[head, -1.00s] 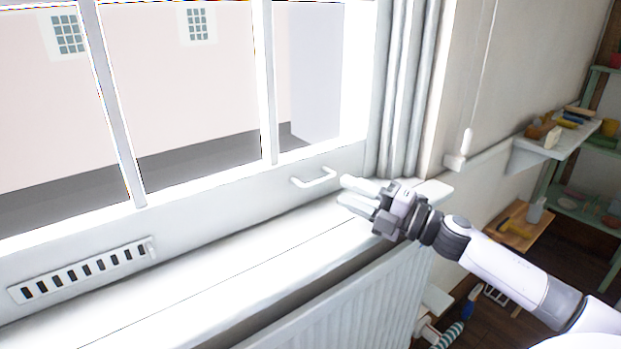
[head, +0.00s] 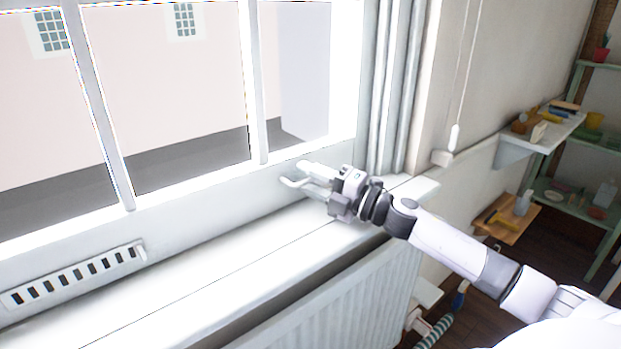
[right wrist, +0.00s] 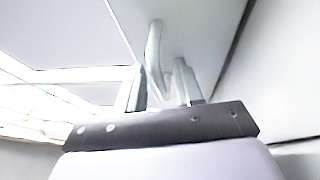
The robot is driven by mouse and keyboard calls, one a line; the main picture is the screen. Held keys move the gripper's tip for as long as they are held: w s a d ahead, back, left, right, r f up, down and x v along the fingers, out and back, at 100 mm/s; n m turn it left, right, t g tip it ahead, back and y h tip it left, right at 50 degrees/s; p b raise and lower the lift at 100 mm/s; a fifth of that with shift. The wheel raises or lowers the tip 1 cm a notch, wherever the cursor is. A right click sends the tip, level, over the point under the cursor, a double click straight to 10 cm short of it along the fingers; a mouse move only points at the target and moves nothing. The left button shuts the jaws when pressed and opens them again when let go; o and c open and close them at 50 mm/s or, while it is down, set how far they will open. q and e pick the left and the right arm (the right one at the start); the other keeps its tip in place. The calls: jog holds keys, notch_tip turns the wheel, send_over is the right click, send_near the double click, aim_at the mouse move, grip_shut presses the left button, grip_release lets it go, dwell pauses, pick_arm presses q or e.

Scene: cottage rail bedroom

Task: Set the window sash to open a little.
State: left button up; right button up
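The white window sash (head: 215,207) spans the left and middle of the head view, with a pale U-shaped pull handle (head: 288,182) on its bottom rail. My right gripper (head: 313,178) is at that handle, its fingers pointing left and partly covering it. In the right wrist view the handle (right wrist: 153,50) runs down between the two fingers of the right gripper (right wrist: 160,88). The fingers are apart, with space visible beside the handle, so the gripper looks open around it. My left gripper is not in view.
A white sill (head: 220,255) runs under the sash, above a ribbed radiator (head: 335,295). A slotted vent (head: 75,275) sits at the lower left. Shelves (head: 545,135) stand farther right.

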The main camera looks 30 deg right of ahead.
aim_at(311, 130)
grip_shut()
notch_tip(311, 130, up, 10)
jog(key=p, duration=0.8)
jog(key=shift+w, duration=0.1)
jog(key=shift+r+p, duration=0.3)
jog(key=shift+p, duration=0.1)
grip_release()
jog(key=shift+f, duration=0.2)
